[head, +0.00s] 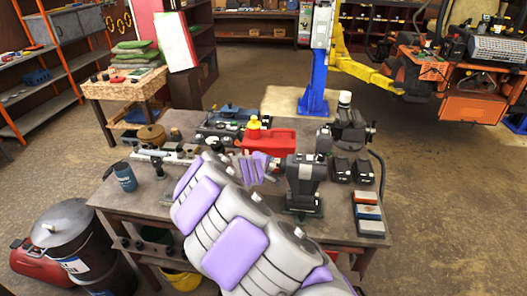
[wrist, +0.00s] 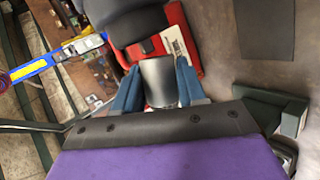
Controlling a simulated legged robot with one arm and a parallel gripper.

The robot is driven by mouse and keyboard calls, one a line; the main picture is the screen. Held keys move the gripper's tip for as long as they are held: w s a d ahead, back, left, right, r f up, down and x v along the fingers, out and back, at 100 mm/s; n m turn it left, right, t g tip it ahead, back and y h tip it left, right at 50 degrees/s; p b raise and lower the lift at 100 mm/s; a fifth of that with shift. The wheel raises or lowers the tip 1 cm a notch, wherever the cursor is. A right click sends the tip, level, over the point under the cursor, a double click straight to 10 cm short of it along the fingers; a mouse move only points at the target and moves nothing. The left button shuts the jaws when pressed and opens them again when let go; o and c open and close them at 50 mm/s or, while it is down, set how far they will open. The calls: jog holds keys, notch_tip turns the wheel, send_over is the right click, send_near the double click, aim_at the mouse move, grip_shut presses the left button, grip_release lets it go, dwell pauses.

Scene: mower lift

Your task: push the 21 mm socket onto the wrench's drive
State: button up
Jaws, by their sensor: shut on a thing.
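My gripper (wrist: 158,88) is shut on a grey metal cylinder, the socket (wrist: 159,78), with one blue-grey finger on each side of it. A dark rounded tool body, which looks like the wrench (wrist: 135,24), is just beyond the socket in the wrist view. A dark nose on it points at the socket's far end; I cannot tell if they touch. In the head view, my gripper (head: 262,168) is over the workbench, just left of a black upright tool (head: 303,180) that appears to be the wrench. My purple-and-grey arm hides part of the bench, and the socket is too small to make out there.
The wooden workbench (head: 140,205) carries a red case (head: 266,141) behind my gripper, a blue cup (head: 125,177) at the left and coloured blocks (head: 369,213) at the right. More black tools (head: 350,130) stand behind the wrench. The floor to the right is open.

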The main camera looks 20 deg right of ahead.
jog(key=w+r+h, duration=0.1)
jog(key=w+a+r+n+g+h, duration=0.1)
jog(key=r, duration=0.1)
jog(key=shift+w+r, duration=0.1)
jog(key=shift+w, duration=0.2)
jog(key=f+b, duration=0.2)
jog(key=s+d+f+b, duration=0.1)
jog(key=f, duration=0.1)
jog(key=shift+d+f, duration=0.1)
jog(key=shift+d, duration=0.4)
jog(key=shift+a, duration=0.1)
jog(key=shift+a, duration=0.35)
